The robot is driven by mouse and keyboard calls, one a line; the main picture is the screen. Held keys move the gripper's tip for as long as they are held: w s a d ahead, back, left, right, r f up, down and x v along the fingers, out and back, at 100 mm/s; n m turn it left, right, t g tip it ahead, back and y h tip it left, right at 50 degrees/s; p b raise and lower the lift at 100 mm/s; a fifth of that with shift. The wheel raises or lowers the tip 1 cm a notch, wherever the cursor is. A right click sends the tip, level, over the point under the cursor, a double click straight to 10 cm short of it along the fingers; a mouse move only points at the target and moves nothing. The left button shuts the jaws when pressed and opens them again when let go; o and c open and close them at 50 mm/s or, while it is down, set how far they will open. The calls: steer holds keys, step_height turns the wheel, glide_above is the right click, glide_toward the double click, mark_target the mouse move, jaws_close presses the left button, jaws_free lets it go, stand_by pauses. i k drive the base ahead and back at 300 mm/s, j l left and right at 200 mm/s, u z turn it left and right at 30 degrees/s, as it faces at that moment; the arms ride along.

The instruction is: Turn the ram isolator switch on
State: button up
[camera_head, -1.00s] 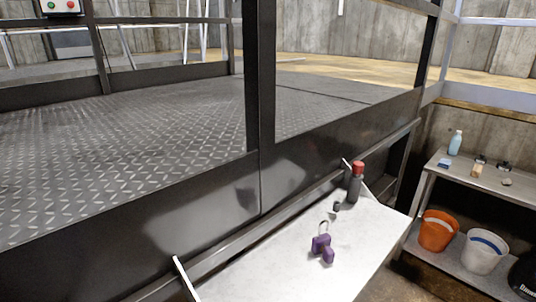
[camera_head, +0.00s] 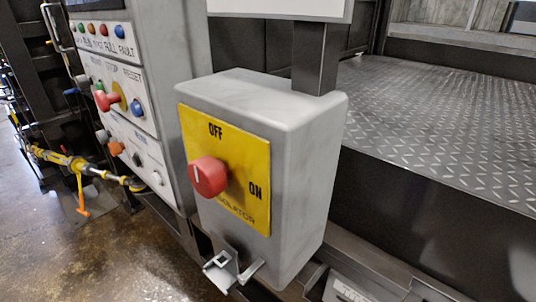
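The ram isolator is a grey box (camera_head: 310,165) with a yellow plate (camera_head: 237,160) on its front face. A round red knob (camera_head: 208,177) sticks out of the plate. OFF is printed at the top of the plate and ON at its right. The knob's short white mark stands close to upright, toward the OFF side rather than ON. The word below is partly readable as ISOLATOR. A small metal bracket (camera_head: 228,268) is at the box's lower front edge.
A control panel (camera_head: 115,95) with coloured buttons and red, blue and orange knobs stands left of the box. A patterned metal platform (camera_head: 440,130) lies behind on the right. Open floor (camera_head: 115,255) shows at lower left.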

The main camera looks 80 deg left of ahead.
mark_target(209, 175)
steer(key=u, duration=1.65)
steer(key=k+j+z, duration=0.5)
steer(key=k+j, duration=0.35)
steer(key=j, duration=0.15)
